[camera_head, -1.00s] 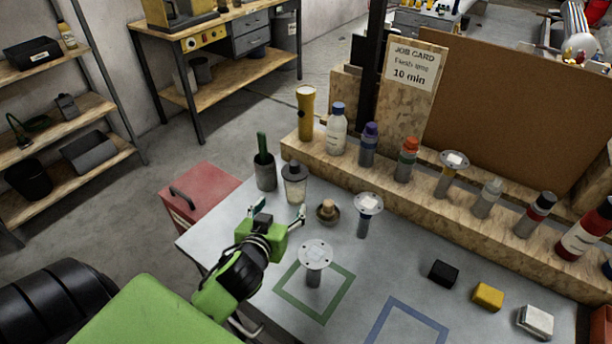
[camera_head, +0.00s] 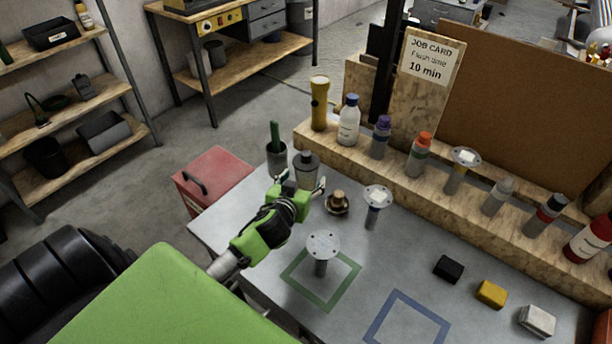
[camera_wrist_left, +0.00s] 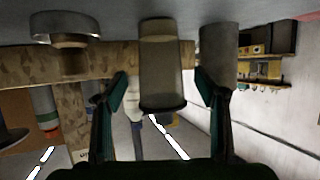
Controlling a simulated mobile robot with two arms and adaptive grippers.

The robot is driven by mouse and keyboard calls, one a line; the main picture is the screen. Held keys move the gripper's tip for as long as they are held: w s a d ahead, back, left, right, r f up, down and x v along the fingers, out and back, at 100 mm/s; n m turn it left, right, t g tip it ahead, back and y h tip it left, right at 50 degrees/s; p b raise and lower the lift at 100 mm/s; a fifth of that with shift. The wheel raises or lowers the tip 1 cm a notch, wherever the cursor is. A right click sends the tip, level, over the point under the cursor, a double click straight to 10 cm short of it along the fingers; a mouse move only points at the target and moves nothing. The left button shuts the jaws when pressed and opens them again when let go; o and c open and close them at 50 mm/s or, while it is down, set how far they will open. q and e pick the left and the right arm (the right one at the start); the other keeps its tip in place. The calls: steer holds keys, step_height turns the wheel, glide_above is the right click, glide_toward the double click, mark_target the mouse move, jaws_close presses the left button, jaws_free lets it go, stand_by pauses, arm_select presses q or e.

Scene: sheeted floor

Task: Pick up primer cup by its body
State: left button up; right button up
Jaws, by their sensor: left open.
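The primer cup (camera_head: 306,162), which I take to be the translucent cup with a dark lid, stands upright at the far left of the grey table. It also shows upside down in the left wrist view (camera_wrist_left: 162,55), in the middle. My left gripper (camera_head: 299,183) is open in front of it. In the left wrist view the two fingers of the gripper (camera_wrist_left: 160,82) lie to either side of the cup's image. I cannot tell how far they reach around its body. The gripper hides the cup's lower part in the head view. My right gripper is not in view.
A grey pot with a green-handled tool (camera_head: 276,158) stands close left of the cup. A round dish with a knob (camera_head: 337,202) and a disc-topped stand (camera_head: 375,195) are to the right. A wooden ledge (camera_head: 335,143) with several bottles runs behind.

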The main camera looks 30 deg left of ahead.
arm_select(q)
steer(key=x, duration=0.4)
steer(key=shift+w+a+f+p, duration=0.1)
steer(key=shift+p, duration=0.3)
steer(key=c, duration=1.2)
